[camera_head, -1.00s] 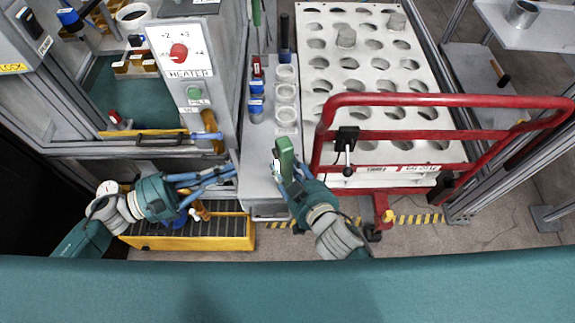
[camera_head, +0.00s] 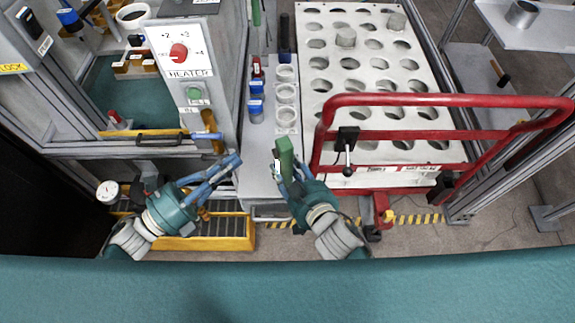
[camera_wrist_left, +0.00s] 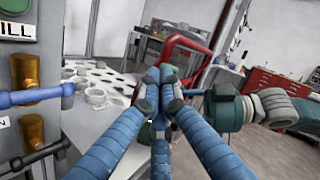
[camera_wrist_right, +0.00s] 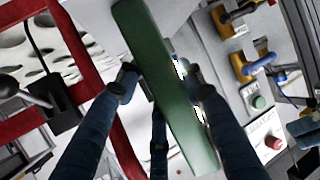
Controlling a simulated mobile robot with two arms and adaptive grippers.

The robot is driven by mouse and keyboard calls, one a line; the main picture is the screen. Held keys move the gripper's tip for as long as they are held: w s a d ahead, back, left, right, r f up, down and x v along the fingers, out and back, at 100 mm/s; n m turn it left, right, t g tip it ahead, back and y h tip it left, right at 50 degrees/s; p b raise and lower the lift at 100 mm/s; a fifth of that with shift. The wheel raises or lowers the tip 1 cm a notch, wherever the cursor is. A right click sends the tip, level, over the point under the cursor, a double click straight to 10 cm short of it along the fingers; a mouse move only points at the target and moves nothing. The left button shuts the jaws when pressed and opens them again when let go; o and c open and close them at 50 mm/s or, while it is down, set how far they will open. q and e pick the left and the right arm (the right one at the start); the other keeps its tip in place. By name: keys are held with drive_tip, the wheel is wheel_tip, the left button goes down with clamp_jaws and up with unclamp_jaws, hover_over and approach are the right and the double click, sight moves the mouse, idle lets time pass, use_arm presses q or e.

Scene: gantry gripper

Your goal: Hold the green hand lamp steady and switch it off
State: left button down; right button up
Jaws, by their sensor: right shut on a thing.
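The green hand lamp (camera_head: 285,152) is upright above the narrow grey bench, and my right gripper (camera_head: 287,174) is shut on its lower part. In the right wrist view the long green lamp body (camera_wrist_right: 165,90) lies tilted between the fingers, with bright white patches along its right side. Its switch cannot be made out. My left gripper (camera_head: 236,164) is left of the lamp and apart from it, near the bench's left edge. In the left wrist view its empty fingertips (camera_wrist_left: 164,80) come together. The lamp's green end shows partly behind these fingers.
A red rail (camera_head: 440,99) stands close to the lamp's right, before a white plate with holes (camera_head: 370,75). The heater panel (camera_head: 182,50) and blue-handled valve (camera_head: 207,136) are near my left gripper.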

sight(275, 154)
use_arm(q)
drive_tip(key=w+d+f+m+t+y, duration=0.1)
drive_tip(key=d+m+t+y, duration=0.2)
drive_tip(key=m, duration=1.5)
drive_tip(key=w+d+f+m+t+y, duration=0.1)
drive_tip(key=d+m+t+y, duration=0.2)
drive_tip(key=m, duration=1.4)
drive_tip(key=shift+d+f+m+y, duration=0.15)
drive_tip(key=shift+d+m+y, duration=0.2)
drive_tip(key=shift+y, duration=1.45)
use_arm(e)
drive_tip(key=shift+c, duration=0.2)
